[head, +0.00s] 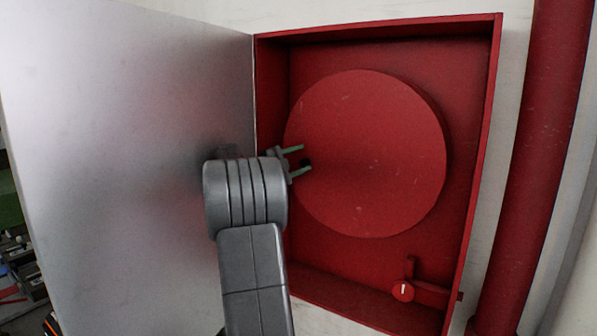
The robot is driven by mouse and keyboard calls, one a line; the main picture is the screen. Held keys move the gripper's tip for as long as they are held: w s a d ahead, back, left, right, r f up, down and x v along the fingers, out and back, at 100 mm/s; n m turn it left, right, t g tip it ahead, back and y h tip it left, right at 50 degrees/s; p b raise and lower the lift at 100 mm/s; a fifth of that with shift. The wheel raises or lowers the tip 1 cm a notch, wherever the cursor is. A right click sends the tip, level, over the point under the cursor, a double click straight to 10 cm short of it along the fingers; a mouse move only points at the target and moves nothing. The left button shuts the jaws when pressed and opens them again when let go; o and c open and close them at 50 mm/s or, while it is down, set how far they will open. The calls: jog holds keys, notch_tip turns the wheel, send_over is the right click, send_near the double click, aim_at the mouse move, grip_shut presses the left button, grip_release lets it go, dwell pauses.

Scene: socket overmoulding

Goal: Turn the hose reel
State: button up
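The hose reel (375,160) is a large red disc inside an open red wall cabinet (497,90). My gripper (302,160) is at the reel's left edge, its two green-tipped fingers spread apart and pointing right. Nothing is visibly clamped. My wrist hides part of the cabinet's lower left.
The grey cabinet door (120,130) stands open on the left, close beside my wrist. A red valve with a round knob (403,291) sits at the cabinet's bottom right. A thick red pipe (540,150) runs up the wall on the right.

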aim_at(310, 132)
jog(key=r, duration=0.5)
jog(key=shift+s+d+r, duration=0.2)
jog(key=shift+s+r, duration=0.05)
jog(key=shift+r, duration=0.1)
jog(key=shift+w+r, duration=0.1)
jog(key=shift+r, duration=0.55)
jog(key=shift+a, duration=0.15)
